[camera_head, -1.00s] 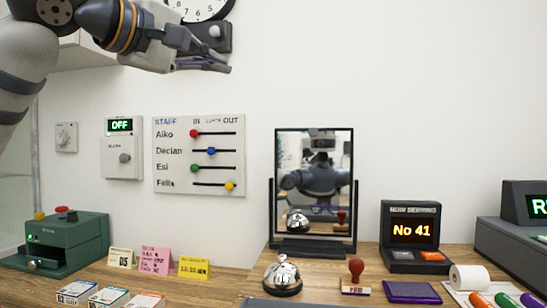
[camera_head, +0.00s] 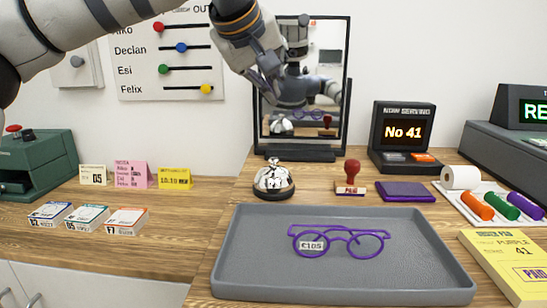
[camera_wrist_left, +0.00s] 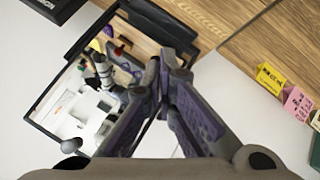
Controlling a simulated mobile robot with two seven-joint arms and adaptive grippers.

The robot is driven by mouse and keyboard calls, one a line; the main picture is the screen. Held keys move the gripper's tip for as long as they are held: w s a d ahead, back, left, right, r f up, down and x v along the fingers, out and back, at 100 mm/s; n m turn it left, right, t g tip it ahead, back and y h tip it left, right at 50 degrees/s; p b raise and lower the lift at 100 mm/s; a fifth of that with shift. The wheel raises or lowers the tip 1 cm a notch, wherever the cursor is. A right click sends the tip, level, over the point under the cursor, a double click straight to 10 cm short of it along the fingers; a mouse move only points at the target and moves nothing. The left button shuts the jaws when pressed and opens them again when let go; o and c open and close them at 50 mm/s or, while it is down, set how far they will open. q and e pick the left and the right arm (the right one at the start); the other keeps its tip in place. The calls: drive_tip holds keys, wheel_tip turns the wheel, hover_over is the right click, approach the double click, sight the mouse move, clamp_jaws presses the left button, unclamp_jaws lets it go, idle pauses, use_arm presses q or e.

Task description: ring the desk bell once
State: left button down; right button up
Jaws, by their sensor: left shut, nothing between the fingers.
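The desk bell (camera_head: 273,181), a silver dome on a dark base, stands upright on the wooden desk behind the grey tray, in front of the mirror. My left gripper (camera_head: 270,94) is in front of the mirror's left part, higher in the picture than the bell and clear of it. Its fingers are shut and empty. In the left wrist view, the fingertips (camera_wrist_left: 165,68) meet in front of the mirror and desk; I cannot make out the bell itself there. My right gripper is not in view.
The framed mirror (camera_head: 337,105) stands behind the bell and reflects me, the bell and the stamp. A red-handled stamp (camera_head: 352,177) and purple pad (camera_head: 405,191) are to the bell's right. A grey tray (camera_head: 235,270) holds purple glasses (camera_head: 340,243). A number display (camera_head: 402,135) stands at right.

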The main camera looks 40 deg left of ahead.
use_arm(q)
drive_tip(key=b, duration=0.5)
hover_over(274, 162)
drive_tip(key=a, duration=0.1)
drive_tip(key=f, duration=0.7)
drive_tip(key=shift+w+a+f, duration=0.1)
drive_tip(key=shift+w+a, duration=0.1)
drive_tip(key=shift+w, duration=0.05)
drive_tip(key=shift+f+b, duration=0.55)
drive_tip(key=shift+f, duration=0.25)
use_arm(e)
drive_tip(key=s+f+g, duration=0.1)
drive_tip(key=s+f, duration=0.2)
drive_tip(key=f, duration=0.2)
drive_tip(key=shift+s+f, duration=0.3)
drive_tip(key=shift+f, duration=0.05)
use_arm(q)
drive_tip(key=shift+f, duration=0.4)
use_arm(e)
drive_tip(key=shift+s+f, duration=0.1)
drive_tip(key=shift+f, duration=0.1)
